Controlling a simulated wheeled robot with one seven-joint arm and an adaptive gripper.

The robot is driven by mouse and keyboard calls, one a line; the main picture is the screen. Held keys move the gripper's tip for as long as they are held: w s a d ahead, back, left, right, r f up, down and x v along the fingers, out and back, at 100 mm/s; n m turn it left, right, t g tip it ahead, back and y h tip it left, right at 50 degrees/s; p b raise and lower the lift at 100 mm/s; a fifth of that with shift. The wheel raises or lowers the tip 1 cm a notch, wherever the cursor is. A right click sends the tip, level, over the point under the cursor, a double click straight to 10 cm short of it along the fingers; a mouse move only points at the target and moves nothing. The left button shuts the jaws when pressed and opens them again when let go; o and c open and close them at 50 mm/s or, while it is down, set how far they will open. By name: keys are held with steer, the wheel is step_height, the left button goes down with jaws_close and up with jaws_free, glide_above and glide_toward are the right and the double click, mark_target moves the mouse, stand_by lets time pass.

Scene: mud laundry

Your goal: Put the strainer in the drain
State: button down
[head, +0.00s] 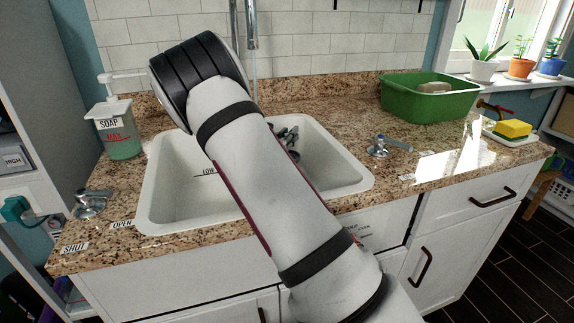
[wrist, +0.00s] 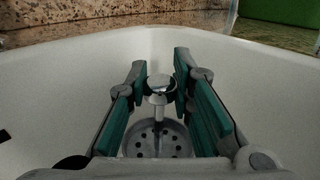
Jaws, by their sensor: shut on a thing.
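The strainer (wrist: 157,139) is a round grey metal cup with holes and an upright stem topped by a shiny knob. My gripper (wrist: 159,84) is shut on the knob, with its teal-lined fingers on either side. It is inside the white sink (head: 165,195); the sink wall (wrist: 60,75) also fills the wrist view. In the head view, part of the gripper (head: 290,133) shows behind my arm. The drain is not visible; my arm covers much of the basin, and the strainer's underside is hidden.
A running faucet (head: 251,30) stands behind the sink. On the granite counter are a soap dispenser (head: 118,135) at left, a green tub (head: 430,98) at back right, and a yellow sponge (head: 513,129) on a dish. Tap handles (head: 92,203) (head: 380,147) flank the sink.

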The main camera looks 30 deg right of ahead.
steer(key=shift+f+b, duration=0.65)
steer(key=shift+f, duration=2.9)
steer(key=shift+f, duration=0.2)
steer(key=c, duration=1.4)
jaws_free()
steer(key=shift+r, duration=0.1)
steer(key=shift+a+r, duration=0.1)
steer(key=p+v, duration=0.1)
steer(key=v, duration=0.6)
steer(key=shift+s+a, duration=0.1)
steer(key=shift+a, duration=0.05)
